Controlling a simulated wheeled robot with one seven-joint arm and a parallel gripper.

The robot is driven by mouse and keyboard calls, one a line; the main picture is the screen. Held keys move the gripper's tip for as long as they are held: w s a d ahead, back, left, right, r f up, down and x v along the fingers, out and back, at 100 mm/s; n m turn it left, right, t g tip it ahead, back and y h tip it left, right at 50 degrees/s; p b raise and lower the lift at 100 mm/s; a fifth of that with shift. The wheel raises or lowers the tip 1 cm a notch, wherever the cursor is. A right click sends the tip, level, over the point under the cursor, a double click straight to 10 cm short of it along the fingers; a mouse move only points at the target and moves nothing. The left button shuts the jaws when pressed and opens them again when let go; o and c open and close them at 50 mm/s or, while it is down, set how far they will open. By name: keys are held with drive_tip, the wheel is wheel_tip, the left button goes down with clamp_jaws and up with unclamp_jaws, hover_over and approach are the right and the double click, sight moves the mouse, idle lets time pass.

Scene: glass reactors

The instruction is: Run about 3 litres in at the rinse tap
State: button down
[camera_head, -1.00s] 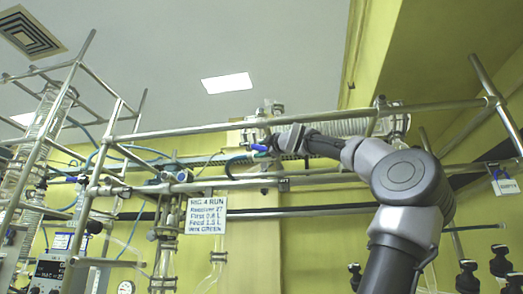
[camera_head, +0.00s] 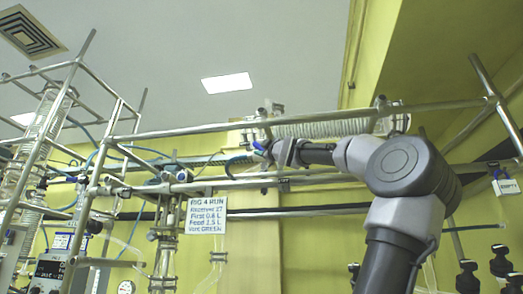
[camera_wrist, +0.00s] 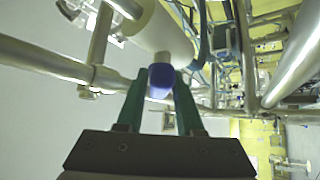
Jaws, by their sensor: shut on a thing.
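My gripper (camera_wrist: 160,92) is shut on a blue tap handle (camera_wrist: 161,80), with one green finger on each side of it. The handle joins a pale metal stem that leads up to a whitish rounded body (camera_wrist: 157,28) in the wrist view. In the head view the blue handle (camera_head: 259,147) is small, in front of the steel frame's upper middle, with my arm reaching it from the right. I cannot read a label on this tap or see water running.
Steel rails (camera_head: 200,129) cross in front of the tap area. A coiled glass condenser (camera_head: 330,128) lies behind. A sign reading "RIG 4 RUN" (camera_head: 206,228) hangs below left. A tag (camera_head: 507,187) hangs at right. Black knobs (camera_head: 467,277) stand at lower right.

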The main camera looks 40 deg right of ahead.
drive_tip(key=m+h, duration=0.6)
drive_tip(key=m, duration=0.1)
drive_tip(key=shift+w+d+f+m+h, duration=0.1)
drive_tip(key=shift+f+m+h, duration=0.1)
drive_tip(key=shift+m+h, duration=0.1)
drive_tip(key=m+g+h, duration=0.1)
drive_tip(key=m+h, duration=0.2)
drive_tip(key=m, duration=0.1)
drive_tip(key=m+g+h, duration=0.2)
drive_tip(key=m+h, duration=0.1)
drive_tip(key=m+g+h, duration=0.2)
drive_tip(key=m+h, duration=0.1)
drive_tip(key=m, duration=0.1)
drive_tip(key=shift+r+m, duration=0.1)
drive_tip(key=shift+m, duration=0.6)
drive_tip(key=c, duration=0.7)
unclamp_jaws()
drive_tip(key=v, duration=1.1)
drive_tip(key=shift+r, duration=0.1)
